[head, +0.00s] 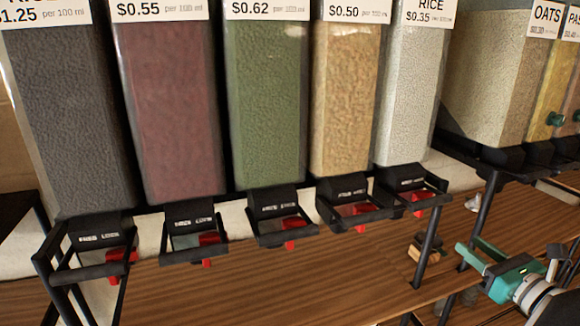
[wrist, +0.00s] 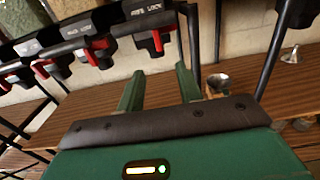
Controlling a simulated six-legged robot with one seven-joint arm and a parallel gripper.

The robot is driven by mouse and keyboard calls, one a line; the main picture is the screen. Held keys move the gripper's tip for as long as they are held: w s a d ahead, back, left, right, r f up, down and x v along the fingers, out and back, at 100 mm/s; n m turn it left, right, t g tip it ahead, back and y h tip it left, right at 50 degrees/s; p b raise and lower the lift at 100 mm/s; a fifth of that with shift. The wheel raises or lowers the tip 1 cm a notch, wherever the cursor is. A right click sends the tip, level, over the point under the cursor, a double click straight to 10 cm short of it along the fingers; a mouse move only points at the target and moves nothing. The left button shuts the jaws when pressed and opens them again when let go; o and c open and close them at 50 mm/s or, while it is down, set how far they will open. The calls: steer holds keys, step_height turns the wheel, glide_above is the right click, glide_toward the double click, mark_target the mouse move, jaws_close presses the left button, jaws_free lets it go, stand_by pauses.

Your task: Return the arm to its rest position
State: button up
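My gripper (head: 468,245) is at the lower right in the head view, its green fingers pointing left over the wooden shelf. It also shows in the wrist view (wrist: 158,83). The two fingers stand apart with nothing between them, so it is open and empty. Part of my arm shows at the lower right corner of the head view. The rest of the arm is out of frame.
Several clear dispensers, one with green grain (head: 265,100), line the back above black spouts with red levers (head: 290,245). Black posts (head: 427,250) stand near my gripper.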

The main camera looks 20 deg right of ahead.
steer(key=w+a+f+n+g+y, duration=0.2)
steer(key=a+n+g+y, duration=0.15)
steer(key=a+n, duration=0.55)
steer(key=w+a+f+n+g+y, duration=0.25)
steer(key=a+n+g, duration=0.25)
steer(key=a, duration=0.8)
steer(key=s+a+n+g+h, duration=0.2)
steer(key=a+n, duration=0.4)
steer(key=n, duration=0.4)
steer(key=s+a+f+n+g+h, duration=0.1)
steer(key=s+a+n+h, duration=0.3)
steer(key=n, duration=0.7)
steer(key=shift+s+a+n+g, duration=0.3)
steer(key=shift+s+a+g, duration=0.15)
steer(key=shift+a, duration=0.7)
steer(key=shift+d, duration=0.15)
